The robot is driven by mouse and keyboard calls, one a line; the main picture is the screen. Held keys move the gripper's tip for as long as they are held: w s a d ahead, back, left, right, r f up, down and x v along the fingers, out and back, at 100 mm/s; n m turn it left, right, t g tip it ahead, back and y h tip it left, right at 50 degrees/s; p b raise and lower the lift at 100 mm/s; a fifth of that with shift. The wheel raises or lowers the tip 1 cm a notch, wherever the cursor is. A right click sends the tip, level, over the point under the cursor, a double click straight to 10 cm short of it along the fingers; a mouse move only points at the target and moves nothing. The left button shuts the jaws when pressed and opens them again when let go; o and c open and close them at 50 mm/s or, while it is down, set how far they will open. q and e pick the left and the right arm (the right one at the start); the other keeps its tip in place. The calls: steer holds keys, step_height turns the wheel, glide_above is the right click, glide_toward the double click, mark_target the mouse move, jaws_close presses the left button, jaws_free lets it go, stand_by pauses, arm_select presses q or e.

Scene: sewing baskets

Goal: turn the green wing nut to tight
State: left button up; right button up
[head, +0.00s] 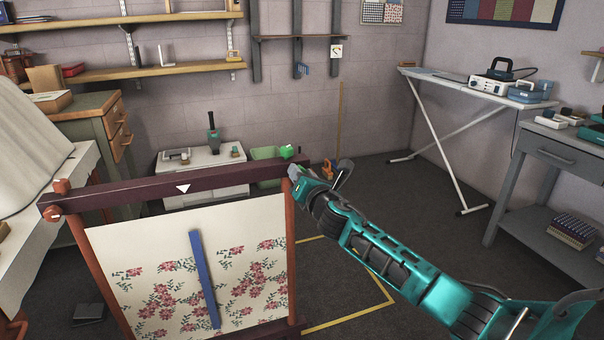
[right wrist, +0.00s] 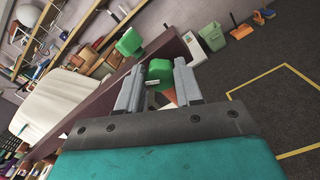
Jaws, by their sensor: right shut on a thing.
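The green wing nut (head: 287,151) is at the right end of the dark top bar (head: 130,192) of an upright frame. In the right wrist view, one green part of the wing nut (right wrist: 160,70) lies between the two fingers, and another green part shows beyond them to the upper left. My right gripper (head: 297,172) reaches in from the lower right and is shut on the wing nut; its fingers (right wrist: 158,82) stand either side of the green part. The fingers partly hide the nut's base. A white triangle mark is on the bar. My left gripper is not in view.
Floral cloth (head: 150,265) with a blue strip (head: 205,280) hangs in the frame. A low white cabinet (head: 205,165) and a green bin (head: 265,153) stand behind it. An ironing board (head: 480,85) is at the back right. Open floor lies between.

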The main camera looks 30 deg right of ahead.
arm_select(q)
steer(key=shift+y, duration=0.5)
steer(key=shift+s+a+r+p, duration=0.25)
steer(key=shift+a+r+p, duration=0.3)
steer(key=shift+p, duration=0.75)
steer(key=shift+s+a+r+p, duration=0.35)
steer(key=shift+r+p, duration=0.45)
steer(key=shift+p, duration=0.55)
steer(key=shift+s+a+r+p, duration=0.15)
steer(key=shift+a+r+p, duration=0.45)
steer(key=shift+p, duration=0.7)
arm_select(e)
steer(key=shift+f+m, duration=0.15)
steer(key=shift+m, duration=7.4)
steer(key=shift+f+m, duration=0.1)
steer(key=shift+m, duration=7.45)
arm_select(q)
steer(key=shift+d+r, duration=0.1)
